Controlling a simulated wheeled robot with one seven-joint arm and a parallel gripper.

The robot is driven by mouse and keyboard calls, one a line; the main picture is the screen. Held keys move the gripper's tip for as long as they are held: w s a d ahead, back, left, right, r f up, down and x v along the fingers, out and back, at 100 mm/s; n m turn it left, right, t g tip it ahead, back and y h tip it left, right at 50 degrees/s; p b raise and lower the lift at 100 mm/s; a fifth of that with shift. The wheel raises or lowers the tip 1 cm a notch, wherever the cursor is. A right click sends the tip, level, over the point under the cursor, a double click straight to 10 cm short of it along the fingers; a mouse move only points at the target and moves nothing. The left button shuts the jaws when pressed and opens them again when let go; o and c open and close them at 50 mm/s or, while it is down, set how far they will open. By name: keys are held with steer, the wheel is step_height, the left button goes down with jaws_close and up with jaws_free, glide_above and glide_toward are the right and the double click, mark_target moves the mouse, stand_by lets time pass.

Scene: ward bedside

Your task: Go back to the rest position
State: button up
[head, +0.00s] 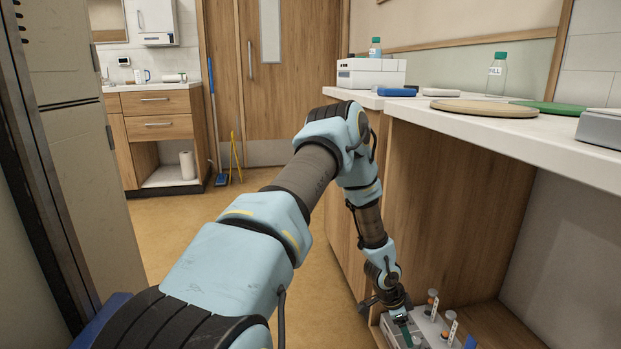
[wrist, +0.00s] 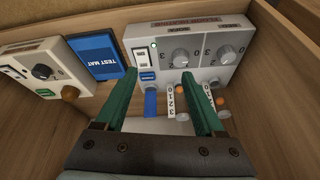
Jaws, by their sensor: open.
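My arm reaches down to the right in the head view, and my gripper (head: 404,325) is low at the shelf under the counter. In the wrist view my gripper (wrist: 160,88) is open, its two green fingers apart with nothing held between them. A blue part (wrist: 150,100) and white number scales (wrist: 171,100) show between the fingers. Whether the fingers touch the device I cannot tell.
Wooden walls enclose the shelf (head: 490,325). The white counter (head: 450,117) above holds bottles and boards. Floor (head: 190,225) is open left of the arm.

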steer(key=w+a+r+n+t+y, duration=0.2)
steer(key=a+r+n, duration=0.5)
steer(key=a+r, duration=1.15)
steer(key=s+a+r+n+g+y, duration=0.1)
steer(key=s+a+r+n+y, duration=0.1)
steer(key=s+a+r+n, duration=1)
step_height(320, 180, up, 31)
steer(key=s+a+m+p, duration=0.1)
steer(key=m+p, duration=0.1)
steer(key=p, duration=2.7)
steer(key=shift+s+a, duration=0.15)
steer(key=shift+a, duration=0.25)
